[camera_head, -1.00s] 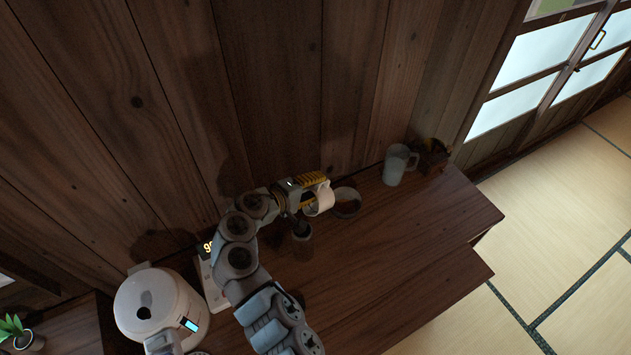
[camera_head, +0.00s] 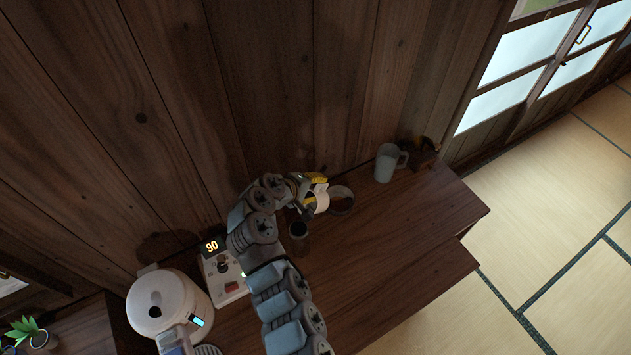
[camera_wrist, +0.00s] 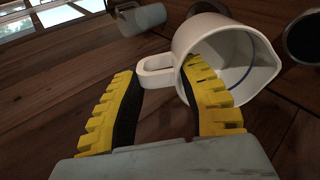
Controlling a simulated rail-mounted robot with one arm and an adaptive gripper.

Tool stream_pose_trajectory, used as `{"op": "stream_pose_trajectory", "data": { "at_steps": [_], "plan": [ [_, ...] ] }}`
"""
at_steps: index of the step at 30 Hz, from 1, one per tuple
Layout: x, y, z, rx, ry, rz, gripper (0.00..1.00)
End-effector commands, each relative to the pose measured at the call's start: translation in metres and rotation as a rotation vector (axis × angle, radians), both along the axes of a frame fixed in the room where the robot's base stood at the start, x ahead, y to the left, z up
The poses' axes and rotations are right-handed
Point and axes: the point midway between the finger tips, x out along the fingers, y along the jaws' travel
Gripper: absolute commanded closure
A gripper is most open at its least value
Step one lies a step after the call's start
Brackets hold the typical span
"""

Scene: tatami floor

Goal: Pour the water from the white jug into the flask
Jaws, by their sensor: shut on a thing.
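The white jug (camera_head: 318,203) is held by my gripper (camera_head: 309,189) above the wooden counter. In the wrist view the jug (camera_wrist: 193,45) is tipped, its mouth facing the camera and its spout to the right. A blue line shows inside it; I cannot tell the water level. My gripper's yellow fingers (camera_wrist: 165,98) are around the jug's handle, one in front of the mouth. A dark, round-mouthed vessel (camera_head: 298,238), possibly the flask, stands on the counter below and left of the jug. It also shows at the wrist view's right edge (camera_wrist: 303,42), apart from the spout.
A dark ring-like vessel (camera_head: 342,209) stands just right of the jug. A grey mug (camera_head: 386,163) is farther right, by the wall. A device showing 90 (camera_head: 228,291) and a white kettle-like appliance (camera_head: 160,305) are left. The counter's right front (camera_head: 400,250) is clear.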

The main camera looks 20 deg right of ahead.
Motion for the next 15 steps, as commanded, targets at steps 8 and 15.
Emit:
{"op": "stream_pose_trajectory", "data": {
  "at_steps": [8,15],
  "plan": [
    [0.0013,-0.0052,0.0,0.097,0.032,-0.005,1.0],
    [0.0025,-0.0078,-0.0067,0.19,0.066,-0.003,1.0]
  ]
}}
